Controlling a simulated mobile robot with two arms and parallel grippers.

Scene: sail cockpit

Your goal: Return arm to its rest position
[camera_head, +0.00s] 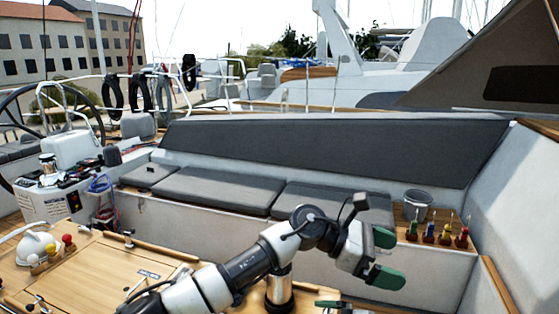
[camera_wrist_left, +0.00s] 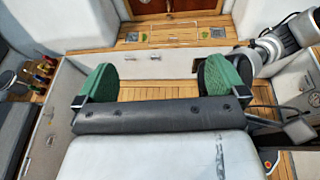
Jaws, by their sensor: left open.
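My left arm comes in from the bottom of the head view and reaches right, bent at a dark joint. My left gripper (camera_head: 386,258) is open with green fingertips, in front of the seat at the right of the cockpit. In the left wrist view, its two green fingers (camera_wrist_left: 156,80) stand wide apart with nothing between them. A small green tip at the bottom edge of the head view may belong to my right gripper (camera_head: 329,304); its jaws cannot be made out. In the wrist view an arm (camera_wrist_left: 285,40) of mine shows at upper right.
Grey seat cushions (camera_head: 218,190) line the bench. A grey bucket (camera_head: 417,204) and several tools with coloured handles (camera_head: 445,235) stand on a wooden ledge just right of the left gripper. A wooden table (camera_head: 110,270) with fittings lies at lower left.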

